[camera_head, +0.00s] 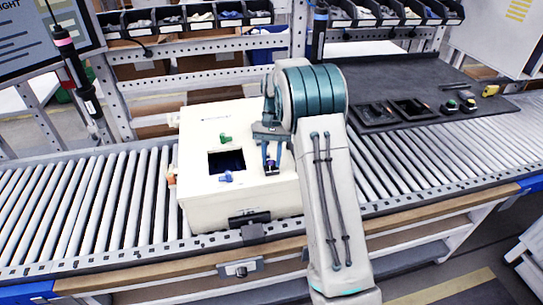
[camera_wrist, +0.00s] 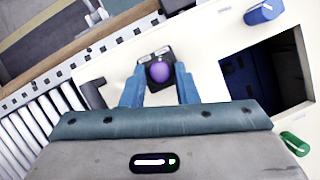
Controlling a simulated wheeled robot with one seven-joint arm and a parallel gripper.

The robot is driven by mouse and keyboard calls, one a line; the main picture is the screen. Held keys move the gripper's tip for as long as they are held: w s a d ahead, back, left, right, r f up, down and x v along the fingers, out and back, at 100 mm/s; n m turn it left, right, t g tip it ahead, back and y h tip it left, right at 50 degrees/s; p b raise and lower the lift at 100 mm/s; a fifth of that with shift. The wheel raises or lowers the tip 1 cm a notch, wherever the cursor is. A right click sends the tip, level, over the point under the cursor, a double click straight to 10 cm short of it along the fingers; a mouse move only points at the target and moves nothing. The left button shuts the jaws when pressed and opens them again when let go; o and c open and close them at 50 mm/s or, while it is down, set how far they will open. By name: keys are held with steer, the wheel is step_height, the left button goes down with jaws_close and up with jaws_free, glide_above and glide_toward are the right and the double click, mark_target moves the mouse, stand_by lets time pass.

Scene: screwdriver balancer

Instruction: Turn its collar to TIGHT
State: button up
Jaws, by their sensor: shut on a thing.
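My gripper (camera_head: 271,168) reaches down over the right part of the white box's top, its two blue fingers pointing down. In the wrist view my gripper (camera_wrist: 159,88) is shut on a small part with a round purple top (camera_wrist: 160,71) and a dark block (camera_wrist: 155,58) behind it. I cannot tell if this purple part is a collar, and no TIGHT mark is readable. A dark screwdriver (camera_head: 70,55) with a pink ring hangs at the left. A second dark hanging tool (camera_head: 319,32) is at the back, right of centre.
The white box (camera_head: 205,205) stands on the roller conveyor (camera_head: 110,200). Its top has a square opening (camera_head: 226,161), a green knob (camera_head: 225,138) and a blue knob (camera_head: 226,177). A dark mat (camera_head: 430,85) with trays lies at the right. Rollers left of the box are clear.

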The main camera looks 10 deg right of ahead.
steer(key=shift+d+m+t+y, duration=0.15)
steer(key=shift+m+t+y, duration=0.35)
steer(key=shift+m, duration=1.5)
steer(key=o, duration=1)
steer(key=b+v, duration=0.1)
steer(key=v, duration=1.2)
steer(key=shift+w+d+r, duration=0.2)
steer(key=shift+d+r, duration=0.05)
steer(key=shift+r, duration=0.05)
steer(key=shift+s, duration=0.1)
